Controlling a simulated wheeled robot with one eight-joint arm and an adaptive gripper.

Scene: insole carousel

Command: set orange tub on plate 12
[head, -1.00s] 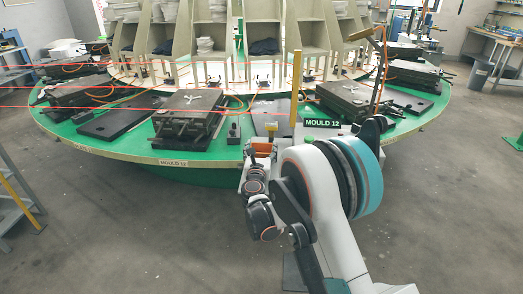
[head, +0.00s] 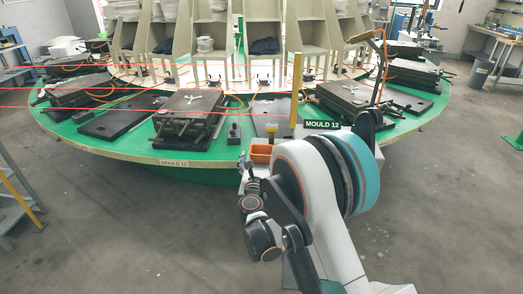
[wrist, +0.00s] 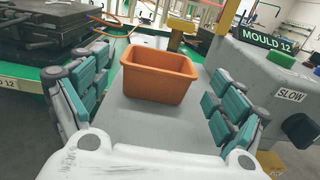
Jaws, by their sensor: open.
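In the head view the tub (head: 261,153) shows at the carousel's front edge, just below the MOULD 12 sign. My gripper (wrist: 160,84) is open. Its teal-padded fingers stand to the left and right of the tub, with clear gaps on both sides. In the head view my gripper (head: 246,165) is small and partly hidden by my arm. The tub's inside looks empty.
The MOULD 12 sign (wrist: 267,38) sits on a grey housing with a SLOW label and a green button, close to the right fingers. A dark mould (wrist: 45,40) with an orange hose stands at the left. The green carousel (head: 115,148) carries several moulds.

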